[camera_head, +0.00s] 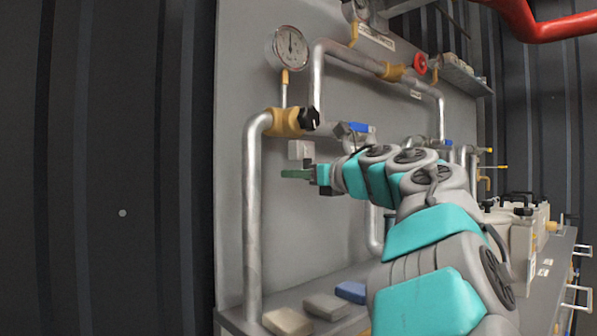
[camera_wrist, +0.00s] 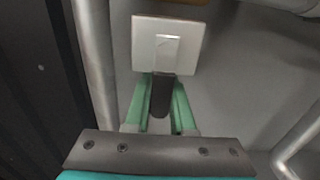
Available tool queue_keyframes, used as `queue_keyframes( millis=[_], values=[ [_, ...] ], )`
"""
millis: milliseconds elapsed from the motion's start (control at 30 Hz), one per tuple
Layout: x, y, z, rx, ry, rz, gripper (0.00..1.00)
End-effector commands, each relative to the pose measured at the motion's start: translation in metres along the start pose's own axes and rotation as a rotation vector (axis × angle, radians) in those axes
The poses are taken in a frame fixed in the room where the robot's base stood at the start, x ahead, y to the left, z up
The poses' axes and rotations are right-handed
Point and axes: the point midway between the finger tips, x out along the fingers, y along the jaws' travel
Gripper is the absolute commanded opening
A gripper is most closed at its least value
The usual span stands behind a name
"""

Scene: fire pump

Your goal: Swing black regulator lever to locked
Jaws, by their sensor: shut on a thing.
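A black lever (camera_wrist: 161,97) hangs down from a pale square box (camera_wrist: 150,30) on the wall panel in the wrist view. My gripper (camera_wrist: 162,85) has its green fingers on either side of the lever and is shut on it. In the head view the pale box (camera_head: 300,149) sits on the panel below a brass valve. My gripper (camera_head: 296,174) is just beneath this box, with its fingers pointing left. The lever is hidden there by the fingers.
A brass valve with a black knob (camera_head: 309,118) is just above my gripper. A vertical grey pipe (camera_head: 253,220) stands to its left. A blue-handled valve (camera_head: 361,128) is on the right. Several blocks, including a blue one (camera_head: 350,291), lie on the bench below.

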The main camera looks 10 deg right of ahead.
Motion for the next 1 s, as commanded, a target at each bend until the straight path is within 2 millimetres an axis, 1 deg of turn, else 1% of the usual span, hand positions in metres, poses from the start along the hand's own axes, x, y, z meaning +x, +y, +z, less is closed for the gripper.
queue_keyframes(
  millis=[533, 567, 600, 800, 1000],
  values=[
    [0.0002, 0.0020, 0.0006, 0.022, -0.001, 0.002, 0.00],
    [0.0002, 0.0020, 0.0006, 0.022, -0.001, 0.002, 0.26],
    [0.0002, 0.0020, 0.0005, 0.022, -0.001, 0.002, 0.30],
    [0.0002, 0.0016, 0.0003, 0.022, 0.000, 0.001, 0.53],
    [0.0001, 0.0013, 0.0002, 0.022, 0.000, 0.001, 0.53]
  ],
)
